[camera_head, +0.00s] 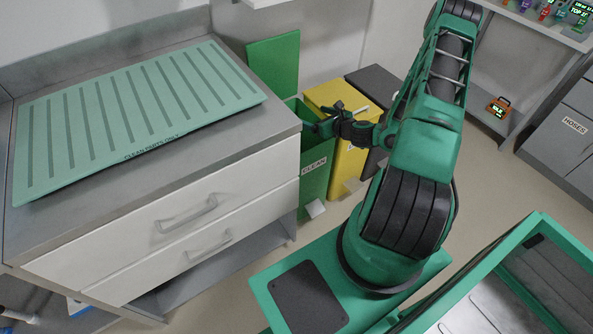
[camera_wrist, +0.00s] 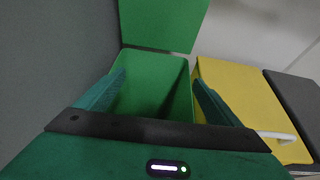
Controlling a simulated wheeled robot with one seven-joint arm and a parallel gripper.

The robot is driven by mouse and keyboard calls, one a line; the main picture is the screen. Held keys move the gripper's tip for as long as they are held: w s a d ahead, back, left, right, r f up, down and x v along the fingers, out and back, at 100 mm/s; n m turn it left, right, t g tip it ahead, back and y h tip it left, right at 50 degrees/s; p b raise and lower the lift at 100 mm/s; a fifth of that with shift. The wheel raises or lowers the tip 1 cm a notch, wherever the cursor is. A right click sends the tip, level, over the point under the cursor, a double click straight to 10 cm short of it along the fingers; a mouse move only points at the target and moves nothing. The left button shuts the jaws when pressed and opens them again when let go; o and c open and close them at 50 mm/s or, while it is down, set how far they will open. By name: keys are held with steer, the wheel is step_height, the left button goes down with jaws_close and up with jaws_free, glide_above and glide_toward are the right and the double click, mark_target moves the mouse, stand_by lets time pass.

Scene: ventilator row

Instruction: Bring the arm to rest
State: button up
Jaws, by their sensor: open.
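My green arm rises from its base in the head view and reaches over toward the bins, with my gripper (camera_head: 322,128) just above the front of the green bin marked CLEAN (camera_head: 314,182). In the wrist view my gripper (camera_wrist: 158,88) has its two fingers spread wide with nothing between them. The open green bin (camera_wrist: 152,62) lies beyond and between the fingers, its lid (camera_wrist: 165,22) raised. The part of the bin's inside that shows looks empty; its bottom is partly hidden by my gripper.
A yellow bin (camera_head: 345,160) and a dark grey bin (camera_head: 375,85) stand beside the green one. The counter (camera_head: 255,135) with a striped green mat (camera_head: 130,115) is at left. A green-framed tray (camera_head: 445,290) is at lower right. A shelf (camera_head: 540,30) stands at upper right.

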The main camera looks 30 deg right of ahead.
steer(key=shift+v, duration=1.2)
steer(key=shift+a, duration=0.1)
